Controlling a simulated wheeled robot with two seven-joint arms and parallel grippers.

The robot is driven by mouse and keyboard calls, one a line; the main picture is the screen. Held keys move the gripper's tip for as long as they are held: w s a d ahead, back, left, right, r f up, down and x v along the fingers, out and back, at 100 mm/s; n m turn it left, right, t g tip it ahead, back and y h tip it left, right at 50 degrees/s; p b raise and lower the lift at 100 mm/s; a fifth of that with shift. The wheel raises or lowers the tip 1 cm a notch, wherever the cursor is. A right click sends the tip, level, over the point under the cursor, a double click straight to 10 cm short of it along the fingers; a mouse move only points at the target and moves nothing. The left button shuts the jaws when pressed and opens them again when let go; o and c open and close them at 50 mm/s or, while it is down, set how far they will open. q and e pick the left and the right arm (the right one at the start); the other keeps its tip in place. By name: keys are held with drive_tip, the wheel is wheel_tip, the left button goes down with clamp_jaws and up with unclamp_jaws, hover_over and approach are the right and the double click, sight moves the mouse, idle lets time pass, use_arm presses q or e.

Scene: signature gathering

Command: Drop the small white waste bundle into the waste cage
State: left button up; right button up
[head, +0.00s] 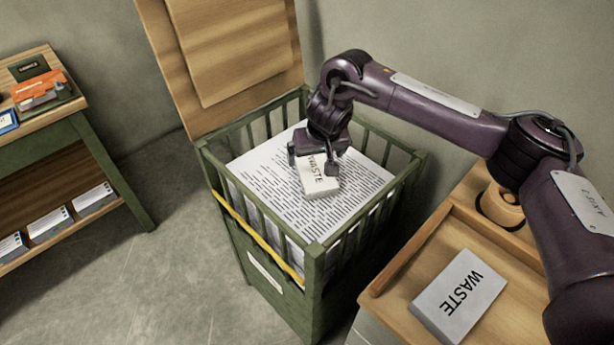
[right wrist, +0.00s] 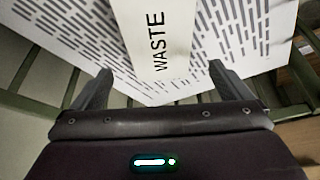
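The small white waste bundle (head: 318,178), marked WASTE, is inside the waste cage (head: 316,250), over the printed paper that fills it. Whether it rests flat on the paper is hard to tell. My right gripper (head: 313,154) is just above the bundle, inside the cage's rim, with its fingers spread. In the right wrist view the bundle (right wrist: 158,40) lies beyond the fingertips, with gaps between it and both fingers of the gripper (right wrist: 160,82). The cage is green and slatted, and its wooden lid (head: 228,60) stands open. My left gripper is out of view.
A larger grey-white WASTE bundle (head: 458,297) lies on the wooden tray-topped stand (head: 400,285) at right, near a round wooden item (head: 502,207). A green-framed desk (head: 90,140) with folders and paper stacks stands at left. Floor between desk and cage is clear.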

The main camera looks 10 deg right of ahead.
drive_tip(key=shift+s+r, duration=0.15)
drive_tip(key=shift+r, duration=0.25)
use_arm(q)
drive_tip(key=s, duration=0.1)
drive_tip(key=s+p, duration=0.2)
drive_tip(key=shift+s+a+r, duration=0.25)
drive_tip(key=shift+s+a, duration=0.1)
use_arm(e)
drive_tip(key=v, duration=0.7)
